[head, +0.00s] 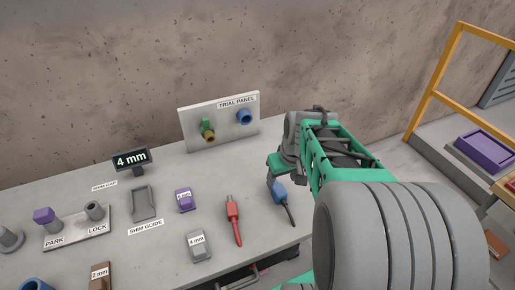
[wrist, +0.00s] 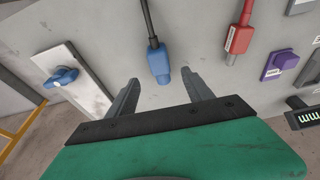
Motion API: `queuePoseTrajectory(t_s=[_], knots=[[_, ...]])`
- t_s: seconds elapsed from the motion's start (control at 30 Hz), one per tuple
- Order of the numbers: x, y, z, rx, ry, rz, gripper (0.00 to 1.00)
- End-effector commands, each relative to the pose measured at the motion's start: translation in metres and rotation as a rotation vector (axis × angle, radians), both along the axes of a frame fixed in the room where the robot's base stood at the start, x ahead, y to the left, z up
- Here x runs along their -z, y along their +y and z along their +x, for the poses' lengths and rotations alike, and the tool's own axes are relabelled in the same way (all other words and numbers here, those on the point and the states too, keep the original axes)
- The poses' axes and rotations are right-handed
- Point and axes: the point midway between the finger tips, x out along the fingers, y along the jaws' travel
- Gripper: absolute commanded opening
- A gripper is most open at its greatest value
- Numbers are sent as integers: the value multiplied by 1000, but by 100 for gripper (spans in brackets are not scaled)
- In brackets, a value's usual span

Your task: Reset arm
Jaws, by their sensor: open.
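My gripper (wrist: 163,102) is open, with its two grey fingers spread and nothing between them in the wrist view. In the head view my green arm reaches in from the right over the slab's right end, and the fingers are hidden there. A blue plug (head: 280,190) with a dark cable lies on the slab beside the arm. It also shows in the wrist view (wrist: 159,62), just past the fingertips and apart from them. A red plug (head: 233,210) lies to its left. It shows at the upper right in the wrist view (wrist: 240,39).
The trial panel (head: 219,125) carries green and blue fittings at the slab's back. A 4 mm display (head: 132,159), shim guide (head: 144,204), purple block (head: 184,198), grey block (head: 199,246) and PARK/LOCK plate (head: 77,232) stand to the left. A yellow rail (head: 440,76) rises at right.

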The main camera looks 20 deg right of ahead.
Motion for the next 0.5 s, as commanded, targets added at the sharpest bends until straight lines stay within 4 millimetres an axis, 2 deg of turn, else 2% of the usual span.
queuePoseTrajectory(t_s=[0.1,0.17,0.23,0.3,0.4,0.5], knots=[[0,0,-1,33,4,10,60],[4,0,-11,116,39,33,60],[21,5,-36,193,109,58,60],[26,10,-66,283,161,66,60],[13,31,-90,304,163,46,60],[-9,65,-94,203,102,11,60]])
